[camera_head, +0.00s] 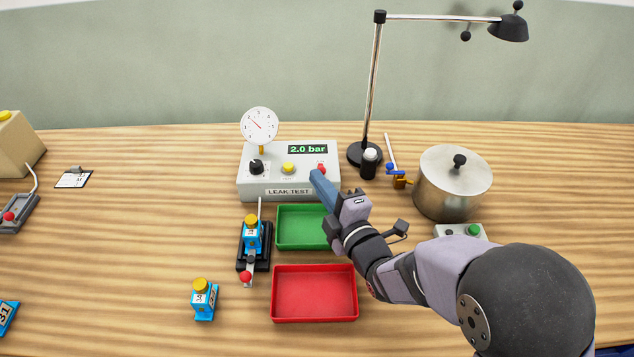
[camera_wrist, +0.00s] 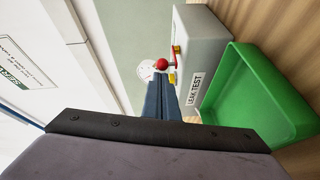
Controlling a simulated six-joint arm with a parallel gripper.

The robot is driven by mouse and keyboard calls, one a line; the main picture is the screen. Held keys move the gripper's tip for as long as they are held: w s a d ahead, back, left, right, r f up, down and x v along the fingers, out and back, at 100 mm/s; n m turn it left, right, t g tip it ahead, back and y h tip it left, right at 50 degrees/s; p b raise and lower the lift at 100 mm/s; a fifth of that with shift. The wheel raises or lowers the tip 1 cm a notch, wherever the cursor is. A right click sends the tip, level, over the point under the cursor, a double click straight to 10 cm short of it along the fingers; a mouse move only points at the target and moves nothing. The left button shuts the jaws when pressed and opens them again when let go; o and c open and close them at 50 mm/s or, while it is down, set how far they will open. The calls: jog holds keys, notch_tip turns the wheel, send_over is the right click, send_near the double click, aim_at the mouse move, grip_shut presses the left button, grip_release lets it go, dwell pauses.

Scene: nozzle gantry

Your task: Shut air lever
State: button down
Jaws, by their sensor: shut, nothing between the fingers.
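The grey leak test box (camera_head: 252,185) stands at the back of the table, and its display (camera_head: 307,149) reads 2.0 bar. A red knob (camera_head: 321,168), which seems to be the air lever, is at the box's right end. Its small label is hard to read. The red knob also shows in the wrist view (camera_wrist: 160,64), just beyond the fingertips. My gripper (camera_head: 316,174) is shut and empty, its blue-grey fingers (camera_wrist: 160,84) close in front of the knob. I cannot tell whether they touch it. The lever's position is partly hidden by the fingers.
A green tray (camera_head: 283,246) and red tray (camera_head: 314,319) lie in front of the box. A blue nozzle block (camera_head: 252,237) sits in a clamp; another (camera_head: 204,300) stands nearby. A lamp base (camera_head: 364,154), blue-handled valve (camera_head: 397,169) and metal pot (camera_head: 452,190) stand right.

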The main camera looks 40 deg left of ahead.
aim_at(324, 173)
jog(key=shift+w+d+g, duration=0.1)
jog(key=shift+w+g, duration=0.05)
jog(key=shift+g, duration=0.15)
jog(key=w+d+n+g+b, duration=0.1)
jog(key=b, duration=0.1)
jog(key=w+n+g+y+b, duration=0.1)
jog(key=b, duration=0.1)
jog(key=shift+w+d+f+g, duration=0.1)
jog(key=shift+d+f+g, duration=0.1)
jog(key=shift+d+g, duration=0.15)
jog(key=w+b, duration=0.4)
jog(key=w, duration=0.1)
jog(key=shift+w+d+r+b, duration=0.2)
jog(key=shift+d+b, duration=0.1)
jog(key=shift+b, duration=0.1)
